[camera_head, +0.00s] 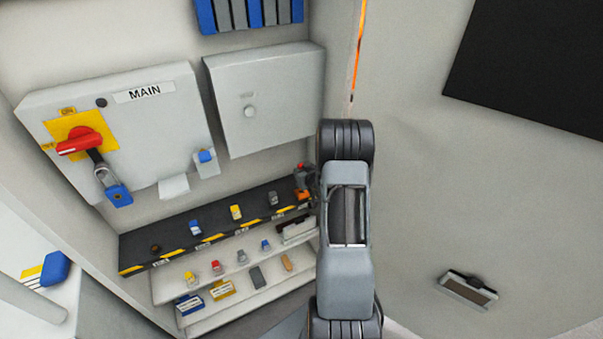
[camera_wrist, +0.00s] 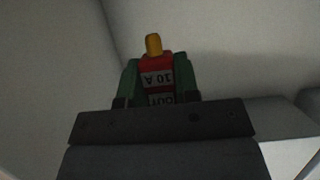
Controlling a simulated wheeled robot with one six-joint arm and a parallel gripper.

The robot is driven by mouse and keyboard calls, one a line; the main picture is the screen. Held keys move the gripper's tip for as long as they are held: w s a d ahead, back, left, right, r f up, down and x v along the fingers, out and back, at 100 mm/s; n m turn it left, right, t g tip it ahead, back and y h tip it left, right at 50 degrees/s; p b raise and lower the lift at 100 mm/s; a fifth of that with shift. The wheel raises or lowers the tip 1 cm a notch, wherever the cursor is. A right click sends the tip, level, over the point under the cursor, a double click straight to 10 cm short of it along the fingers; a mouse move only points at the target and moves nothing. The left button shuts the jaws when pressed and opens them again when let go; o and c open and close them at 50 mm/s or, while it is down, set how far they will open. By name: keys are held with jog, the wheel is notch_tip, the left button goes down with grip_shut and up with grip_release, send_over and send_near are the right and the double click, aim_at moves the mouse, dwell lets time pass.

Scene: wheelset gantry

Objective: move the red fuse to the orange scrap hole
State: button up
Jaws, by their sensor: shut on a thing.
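In the wrist view, my gripper (camera_wrist: 158,88) is shut on the red fuse (camera_wrist: 156,63). The green fingers press on both sides of it. The fuse has an orange-yellow tip and a white label reading "10 A", upside down in this view. In the head view, my arm hides most of my gripper and the held fuse. A small orange patch (camera_head: 303,195) shows at the right end of the black shelf, beside my arm; it may be the orange scrap hole, but its opening cannot be made out. A dark, red-topped shape stands just above it.
The black shelf (camera_head: 178,245) holds several coloured fuses. Lower white shelves (camera_head: 208,295) hold more small parts, including another red piece (camera_head: 217,267). Above are the MAIN cabinet (camera_head: 150,130) with a red switch and padlock, and a grey box (camera_head: 285,95). The right wall is mostly bare.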

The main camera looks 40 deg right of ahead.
jog(key=shift+f+b, duration=2.85)
jog(key=shift+f, duration=0.05)
jog(key=shift+s+f+b, duration=0.1)
jog(key=shift+f+b, duration=1.25)
jog(key=shift+b, duration=0.4)
jog(key=o, duration=0.7)
jog(key=shift+o, duration=1.4)
jog(key=shift+a, duration=0.1)
